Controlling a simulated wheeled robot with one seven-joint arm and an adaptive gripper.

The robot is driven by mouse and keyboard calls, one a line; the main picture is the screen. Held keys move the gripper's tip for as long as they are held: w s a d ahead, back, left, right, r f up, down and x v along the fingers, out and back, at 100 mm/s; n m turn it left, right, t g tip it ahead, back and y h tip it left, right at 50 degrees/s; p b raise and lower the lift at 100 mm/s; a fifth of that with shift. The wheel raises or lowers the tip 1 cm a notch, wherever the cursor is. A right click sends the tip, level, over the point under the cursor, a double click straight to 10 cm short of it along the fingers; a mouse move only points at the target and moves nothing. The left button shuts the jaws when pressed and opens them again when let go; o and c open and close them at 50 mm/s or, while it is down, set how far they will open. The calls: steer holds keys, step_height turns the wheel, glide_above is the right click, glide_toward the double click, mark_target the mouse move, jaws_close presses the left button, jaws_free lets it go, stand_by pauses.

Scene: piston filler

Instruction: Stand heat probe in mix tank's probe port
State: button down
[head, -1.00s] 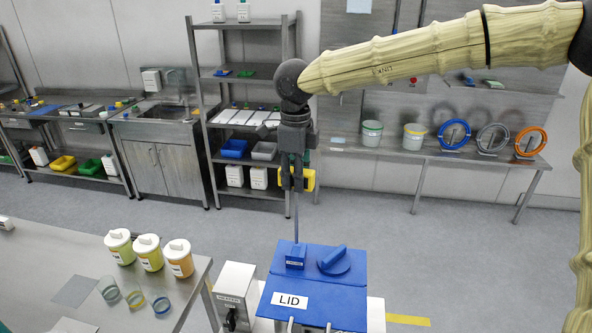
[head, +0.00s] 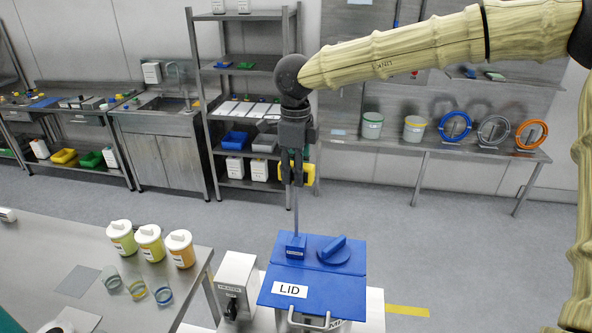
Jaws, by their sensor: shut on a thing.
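My gripper (head: 294,180) points down above the tank and is shut on the heat probe. The probe shows as a thin grey rod (head: 295,212) hanging nearly upright below the fingers. The mix tank has a blue lid (head: 318,294) marked LID. A small blue raised block (head: 296,246), seemingly the probe port, stands at the lid's back left. The rod's lower end meets the top of this block; I cannot tell whether the tip is inside or just at the opening.
A blue round cap with a bar handle (head: 335,250) sits right of the port. A grey control box (head: 237,282) stands left of the tank. The steel table (head: 60,250) at left holds lidded tubs and glasses.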

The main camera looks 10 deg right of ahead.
steer(key=shift+f, duration=0.15)
steer(key=shift+f, duration=1.05)
steer(key=shift+s+f, duration=0.1)
steer(key=b, duration=0.2)
glide_above(296, 236)
step_height(296, 236, down, 8)
steer(key=shift+w, duration=0.25)
stand_by(1.5)
steer(key=shift+f+b, duration=0.45)
steer(key=shift+f, duration=4.1)
